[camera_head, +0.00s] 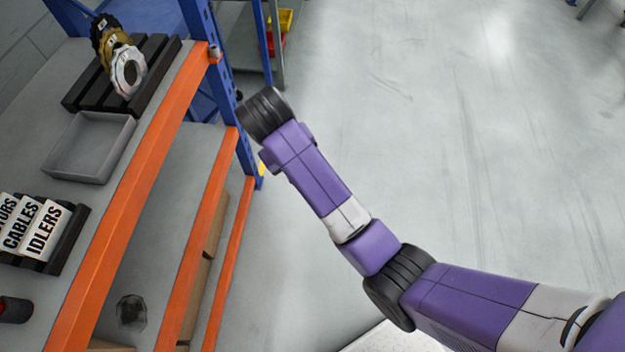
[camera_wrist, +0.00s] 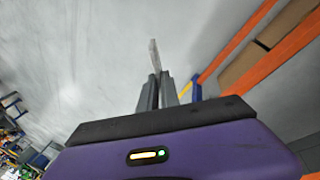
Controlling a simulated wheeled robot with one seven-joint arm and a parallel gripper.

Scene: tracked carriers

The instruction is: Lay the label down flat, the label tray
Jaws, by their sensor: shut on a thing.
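In the wrist view my gripper (camera_wrist: 160,76) is shut on a thin, light grey-white label (camera_wrist: 154,55). The label shows nearly edge-on and sticks out past the fingertips; its printed face cannot be read. The label is in the air, with grey floor behind it. In the head view the label tray (camera_head: 108,175), a shallow empty grey tray, lies on the upper shelf at the left. My arm is off the shelf's right side there, and my fingers and the held label are hidden in that view.
A black rack (camera_head: 72,240) holds white labels, including CABLES and IDLERS, in front of the tray. Behind the tray, a black slotted stand (camera_head: 155,80) carries gold and silver round parts. An orange shelf beam (camera_head: 125,215) and blue upright (camera_head: 222,90) stand between arm and tray.

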